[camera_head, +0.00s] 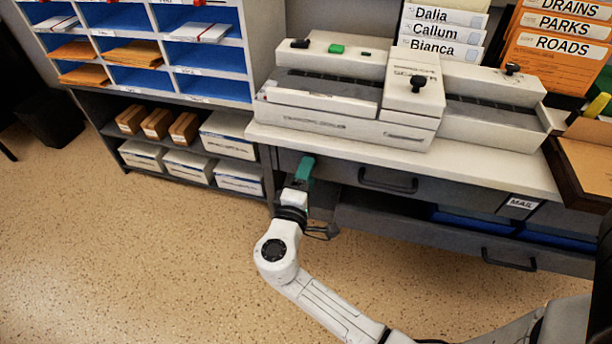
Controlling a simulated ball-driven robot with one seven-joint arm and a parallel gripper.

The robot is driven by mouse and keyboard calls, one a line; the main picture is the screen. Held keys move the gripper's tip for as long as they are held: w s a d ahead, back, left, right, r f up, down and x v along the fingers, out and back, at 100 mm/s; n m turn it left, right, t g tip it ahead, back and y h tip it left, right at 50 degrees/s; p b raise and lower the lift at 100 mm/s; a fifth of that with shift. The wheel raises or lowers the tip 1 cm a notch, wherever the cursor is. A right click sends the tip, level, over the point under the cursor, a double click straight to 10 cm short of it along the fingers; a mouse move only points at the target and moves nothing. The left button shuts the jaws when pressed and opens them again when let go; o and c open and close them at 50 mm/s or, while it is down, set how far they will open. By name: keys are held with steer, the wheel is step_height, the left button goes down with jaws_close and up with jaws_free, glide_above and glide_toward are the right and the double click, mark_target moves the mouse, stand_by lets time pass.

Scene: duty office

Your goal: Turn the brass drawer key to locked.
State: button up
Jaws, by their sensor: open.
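My gripper (304,168) has green fingers and is at the left end of the dark drawer front (440,196), just under the counter edge. I see its fingers from above and behind, and the gap between them does not show clearly. No brass key can be made out; the gripper and wrist cover that part of the drawer front. The drawer front has a dark bar handle (388,182) to the right of my gripper. I cannot tell how the key or lock stands.
A pale machine with black knobs (345,112) sits on the counter (460,165) above. A lower compartment with blue inside (475,222), a MAIL label (522,203) and another handle (509,261) are at right. Pigeonholes (215,58) and boxes (185,165) stand left. The floor (130,260) is clear.

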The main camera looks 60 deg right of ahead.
steer(key=v, duration=1)
steer(key=shift+a+p, duration=0.4)
steer(key=shift+p, duration=0.05)
steer(key=shift+s, duration=0.15)
steer(key=s+d+f+m+g+y, duration=0.3)
steer(key=s+f+m+g+y, duration=0.2)
steer(key=s+f+y, duration=0.7)
steer(key=s+a+r+y, duration=0.1)
steer(key=s+a+y, duration=0.3)
steer(key=a+y, duration=0.15)
step_height(320, 180, up, 18)
steer(key=p, duration=1.8)
steer(key=shift+a+h, duration=0.25)
steer(key=shift+h, duration=0.1)
steer(key=shift+s+r, duration=0.1)
